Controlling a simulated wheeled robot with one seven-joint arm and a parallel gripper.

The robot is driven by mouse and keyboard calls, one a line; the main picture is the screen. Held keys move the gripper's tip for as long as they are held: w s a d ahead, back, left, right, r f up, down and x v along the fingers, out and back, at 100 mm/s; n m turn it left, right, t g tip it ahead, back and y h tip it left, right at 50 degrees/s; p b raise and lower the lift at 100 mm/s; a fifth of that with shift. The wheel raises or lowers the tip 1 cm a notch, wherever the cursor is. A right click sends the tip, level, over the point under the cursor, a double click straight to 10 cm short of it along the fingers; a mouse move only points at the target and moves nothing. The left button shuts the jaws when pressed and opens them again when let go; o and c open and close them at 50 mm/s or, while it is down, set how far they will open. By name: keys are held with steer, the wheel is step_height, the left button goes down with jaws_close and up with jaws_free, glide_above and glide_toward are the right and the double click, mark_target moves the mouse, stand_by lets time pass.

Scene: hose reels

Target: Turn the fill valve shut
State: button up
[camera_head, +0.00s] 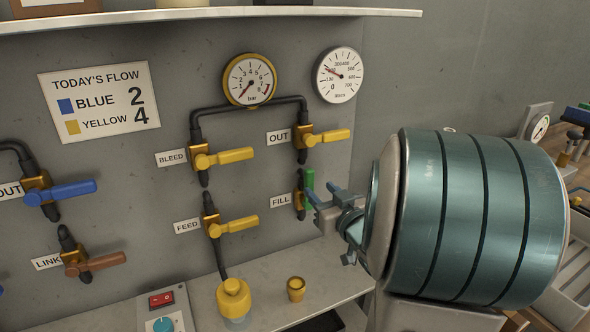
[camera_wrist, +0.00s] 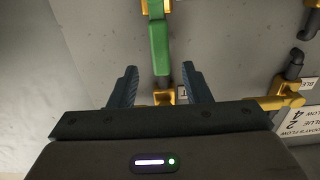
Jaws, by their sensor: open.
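The fill valve (camera_head: 299,199) is a brass body on the grey panel, beside the FILL label (camera_head: 281,200). Its green handle (camera_head: 309,180) stands roughly upright along the pipe. In the wrist view the green handle (camera_wrist: 159,42) runs down from its brass body at the top edge, its free end between my fingertips. My gripper (camera_wrist: 159,70) is open, one finger on each side of the handle, with visible gaps. In the head view my gripper (camera_head: 322,197) is just right of the valve. Whether it touches the handle cannot be told.
The OUT valve (camera_head: 304,141) with a yellow handle sits above on the same pipe. BLEED (camera_head: 203,160) and FEED (camera_head: 213,226) valves are to the left. A shelf with a yellow-capped container (camera_head: 234,297) and a small brass cup (camera_head: 296,289) lies below. Two gauges hang above.

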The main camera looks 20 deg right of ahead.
mark_target(311, 182)
steer(key=w, duration=0.6)
steer(key=shift+w+a+f, duration=0.1)
steer(key=shift+w+a, duration=0.1)
steer(key=shift+w, duration=0.2)
jaws_close()
